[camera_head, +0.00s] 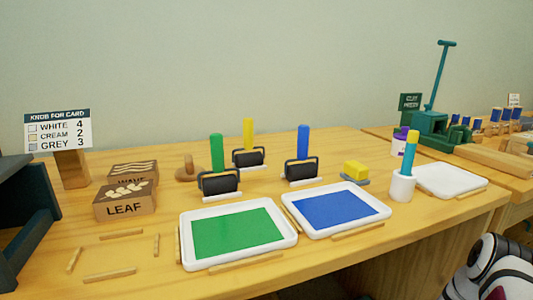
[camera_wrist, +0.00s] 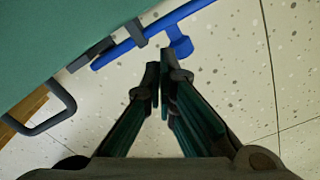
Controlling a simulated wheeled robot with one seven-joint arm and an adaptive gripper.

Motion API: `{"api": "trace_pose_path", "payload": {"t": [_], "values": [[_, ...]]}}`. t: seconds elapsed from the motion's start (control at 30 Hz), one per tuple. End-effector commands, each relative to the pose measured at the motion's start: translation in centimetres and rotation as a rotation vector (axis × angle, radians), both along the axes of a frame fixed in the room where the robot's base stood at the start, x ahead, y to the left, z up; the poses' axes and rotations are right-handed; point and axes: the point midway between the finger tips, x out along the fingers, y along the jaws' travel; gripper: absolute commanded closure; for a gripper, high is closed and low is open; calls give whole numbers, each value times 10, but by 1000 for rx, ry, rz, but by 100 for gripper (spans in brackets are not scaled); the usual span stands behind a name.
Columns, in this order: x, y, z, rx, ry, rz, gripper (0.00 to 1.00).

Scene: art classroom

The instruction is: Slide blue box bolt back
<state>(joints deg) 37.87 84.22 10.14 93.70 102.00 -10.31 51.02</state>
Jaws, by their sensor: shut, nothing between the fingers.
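In the wrist view a blue bolt (camera_wrist: 118,50) runs slantwise along the edge of a green panel (camera_wrist: 50,35). It passes through dark brackets, and a short blue handle (camera_wrist: 178,42) sticks out from it towards my gripper. My gripper (camera_wrist: 162,74) is shut and empty, with its fingertips just below the blue handle. I cannot tell whether the fingertips touch it. Neither the bolt nor my gripper shows clearly in the head view.
A dark looped handle (camera_wrist: 50,110) stands out at the panel's lower left. Speckled floor (camera_wrist: 230,80) lies beyond the bolt. In the head view a wooden table (camera_head: 330,245) holds a green ink tray (camera_head: 290,243), a blue ink tray (camera_head: 383,212), rollers and stamps.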

Motion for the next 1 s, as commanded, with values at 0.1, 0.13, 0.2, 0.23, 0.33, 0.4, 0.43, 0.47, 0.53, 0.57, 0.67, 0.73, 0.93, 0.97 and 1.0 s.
{"api": "trace_pose_path", "payload": {"t": [0.1,0.13,0.2,0.23,0.33,0.4,0.43,0.47,0.53,0.57,0.67,0.73,0.93,0.97,1.0], "values": [[0,0,0,0,0,0,100],[0,0,0,0,0,0,100],[0,0,0,0,0,0,100],[0,0,0,0,0,0,100],[0,0,0,0,0,0,100],[0,0,0,0,0,0,100],[0,0,0,0,0,0,100],[0,0,0,0,0,0,100],[0,0,-1,0,0,0,100],[0,0,-2,0,0,0,100],[0,0,-4,0,0,0,100],[0,0,-7,0,1,0,100],[0,0,-14,0,1,0,100],[0,0,-16,0,0,0,100],[0,0,-17,0,0,0,100]]}}
